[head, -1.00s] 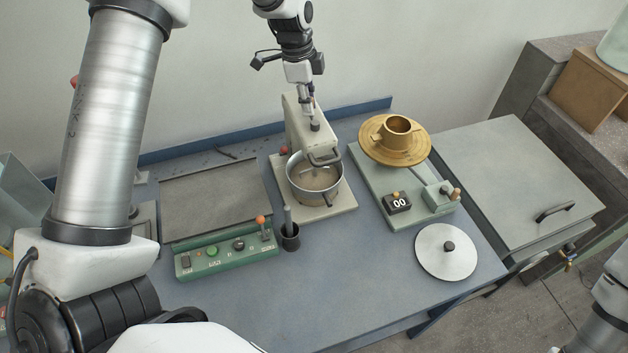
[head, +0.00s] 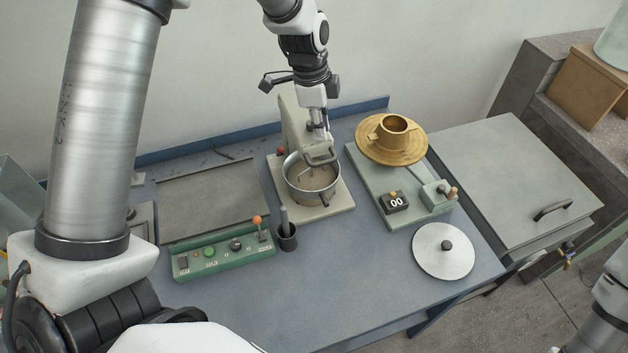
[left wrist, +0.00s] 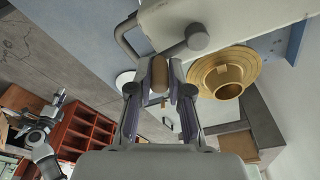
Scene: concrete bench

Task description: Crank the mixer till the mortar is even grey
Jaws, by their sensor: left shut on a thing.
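The mixer (head: 292,115) is a beige stand on the bench with a steel bowl (head: 312,199) below its head. The mortar (head: 303,175) in the bowl looks brownish grey; its evenness is hard to tell at this size. My left gripper (head: 318,128) is above the bowl at the mixer's top. In the left wrist view its fingers (left wrist: 159,88) are shut on the brown crank knob (left wrist: 159,70), at the end of the grey crank arm (left wrist: 182,45). An arm, apparently my right, shows small in that view, its gripper (left wrist: 55,105) too small to read.
A green control box (head: 225,257) and a dark cup (head: 287,240) stand in front left of the mixer. A brass turntable (head: 375,152) on a green base stands right, with a round lid (head: 443,262) before it. The front bench is clear.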

